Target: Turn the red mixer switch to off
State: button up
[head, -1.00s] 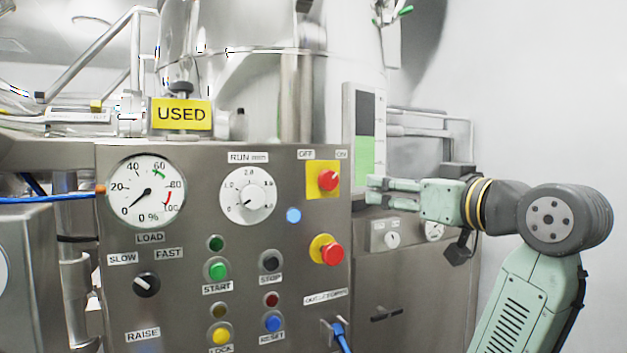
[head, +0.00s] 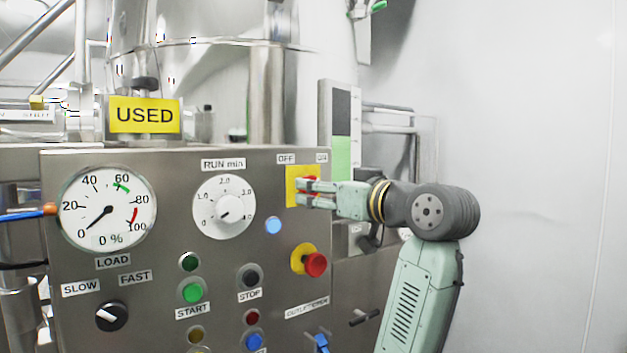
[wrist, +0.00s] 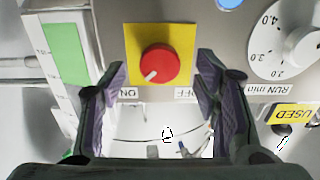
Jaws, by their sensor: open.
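The red mixer switch (wrist: 158,62) sits on a yellow plate (wrist: 182,38) on the steel panel. In the wrist view, which is upside down, its white mark points down-left towards the ON label (wrist: 128,94); the OFF label (wrist: 186,94) is to the right. My gripper (wrist: 162,75) is open, its fingers on either side of the switch with gaps; I cannot tell whether they reach as deep as the knob. In the head view, my gripper (head: 303,194) is in front of the yellow plate (head: 291,188) and hides most of the switch.
A red emergency-style button (head: 315,264) on a yellow collar sticks out below my gripper. A blue lamp (head: 273,226) and the run dial (head: 224,208) are to the left. A yellow USED sign (head: 145,115) stands above the panel. The white wall to the right is clear.

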jog(key=shift+p+x, duration=0.35)
jog(key=shift+x, duration=1.2)
jog(key=c, duration=1.1)
jog(key=shift+c, duration=0.2)
jog(key=shift+d+n, duration=0.1)
jog(key=shift+n, duration=0.3)
jog(key=n+b, duration=0.3)
jog(key=n, duration=1.4)
jog(key=shift+r, duration=0.1)
